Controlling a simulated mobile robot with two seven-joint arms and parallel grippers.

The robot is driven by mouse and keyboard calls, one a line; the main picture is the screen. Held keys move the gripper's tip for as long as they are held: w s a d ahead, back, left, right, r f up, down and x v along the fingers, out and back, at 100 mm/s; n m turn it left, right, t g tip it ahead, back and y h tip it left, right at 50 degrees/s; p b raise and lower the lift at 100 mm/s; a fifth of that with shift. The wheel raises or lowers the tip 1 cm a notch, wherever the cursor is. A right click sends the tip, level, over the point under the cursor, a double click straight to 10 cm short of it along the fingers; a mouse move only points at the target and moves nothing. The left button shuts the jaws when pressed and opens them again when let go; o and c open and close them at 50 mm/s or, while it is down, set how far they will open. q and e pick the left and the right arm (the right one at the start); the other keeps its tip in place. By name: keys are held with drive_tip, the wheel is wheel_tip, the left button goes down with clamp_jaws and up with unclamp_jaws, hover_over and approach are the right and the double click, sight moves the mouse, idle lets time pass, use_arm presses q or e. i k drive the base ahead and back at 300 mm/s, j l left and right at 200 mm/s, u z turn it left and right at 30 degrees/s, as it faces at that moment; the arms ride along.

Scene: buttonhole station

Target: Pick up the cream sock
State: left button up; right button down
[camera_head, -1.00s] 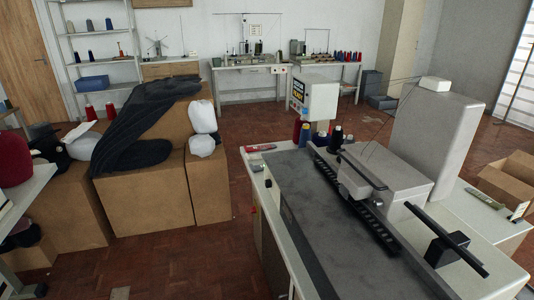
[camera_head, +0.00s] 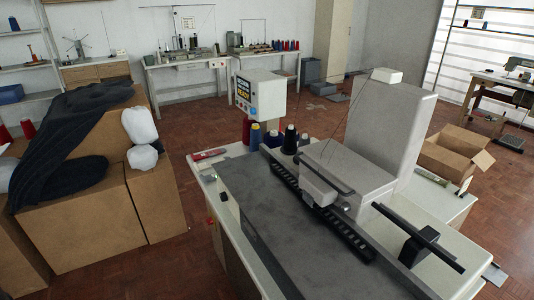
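I cannot make out a cream sock in this view. The nearest in colour are two white rounded bundles, an upper one (camera_head: 139,125) and a lower one (camera_head: 142,157), at the edge of the cardboard boxes on the left. I cannot tell what they are made of. Neither of my grippers is in view.
A buttonhole machine (camera_head: 385,125) stands on a worktable with a grey top (camera_head: 265,222) in front. Thread cones and a control box (camera_head: 258,94) are at its far end. Dark cloth (camera_head: 65,140) drapes over cardboard boxes (camera_head: 95,225). An open carton (camera_head: 455,152) sits right. Brick-red floor (camera_head: 190,125) lies between.

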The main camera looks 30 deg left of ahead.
sight(208, 165)
drive_tip(key=i+j+z, duration=0.3)
drive_tip(key=j, duration=0.35)
drive_tip(key=j+z, duration=0.25)
drive_tip(key=j, duration=0.4)
drive_tip(key=j+z, duration=0.3)
drive_tip(key=j, duration=0.4)
drive_tip(key=i, duration=0.05)
